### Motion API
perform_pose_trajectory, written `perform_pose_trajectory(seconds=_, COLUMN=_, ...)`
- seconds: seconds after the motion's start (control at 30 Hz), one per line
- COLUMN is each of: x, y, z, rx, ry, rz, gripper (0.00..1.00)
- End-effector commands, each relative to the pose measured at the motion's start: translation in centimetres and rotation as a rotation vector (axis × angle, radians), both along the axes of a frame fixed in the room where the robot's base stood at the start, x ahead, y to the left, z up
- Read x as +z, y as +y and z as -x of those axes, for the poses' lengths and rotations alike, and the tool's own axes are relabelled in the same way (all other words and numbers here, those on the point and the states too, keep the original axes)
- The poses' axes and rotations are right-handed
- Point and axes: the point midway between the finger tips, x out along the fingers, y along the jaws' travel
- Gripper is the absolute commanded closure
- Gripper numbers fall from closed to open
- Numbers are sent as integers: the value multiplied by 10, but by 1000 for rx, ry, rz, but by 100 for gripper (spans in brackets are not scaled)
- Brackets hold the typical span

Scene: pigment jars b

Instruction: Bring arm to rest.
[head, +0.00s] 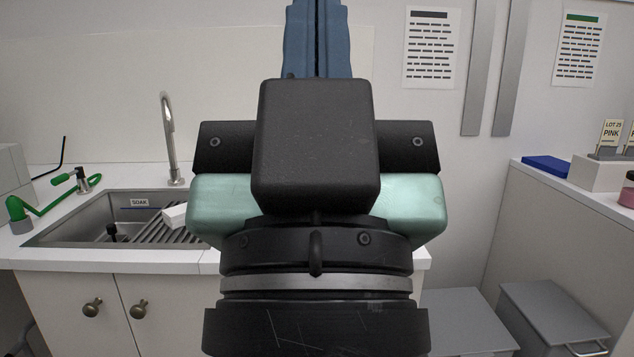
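My gripper (317,40) rises up the middle of the head view, close to the camera and seen from behind. Its teal body (222,208) and black housing (316,145) stand above a dark round wrist. Its two blue fingers point up and lie side by side with hardly a gap, so it looks shut. The fingertips are cut off by the top edge, and I see nothing held between the fingers. The rest of my arm is below the frame.
A counter with a steel sink (75,230) and tall faucet (168,140) is at the left. A side counter at the right bears a blue item (546,165), a card holder (600,174) and a pink jar (627,190). Grey bins (555,315) stand on the floor below it.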

Motion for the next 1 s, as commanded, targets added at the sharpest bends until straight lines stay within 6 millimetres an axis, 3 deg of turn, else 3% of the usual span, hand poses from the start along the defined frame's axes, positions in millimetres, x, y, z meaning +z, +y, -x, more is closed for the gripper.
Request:
perform_pose_trajectory(seconds=0.03, x=33, y=0, z=0, rx=1, ry=1, rz=-1, gripper=100)
perform_pose_trajectory(seconds=0.6, x=203, y=0, z=-1, rx=4, ry=2, rz=-1, gripper=100)
perform_pose_trajectory(seconds=0.8, x=237, y=0, z=-1, rx=4, ry=3, rz=-1, gripper=100)
perform_pose_trajectory(seconds=1.0, x=242, y=0, z=-1, rx=4, ry=3, rz=-1, gripper=100)
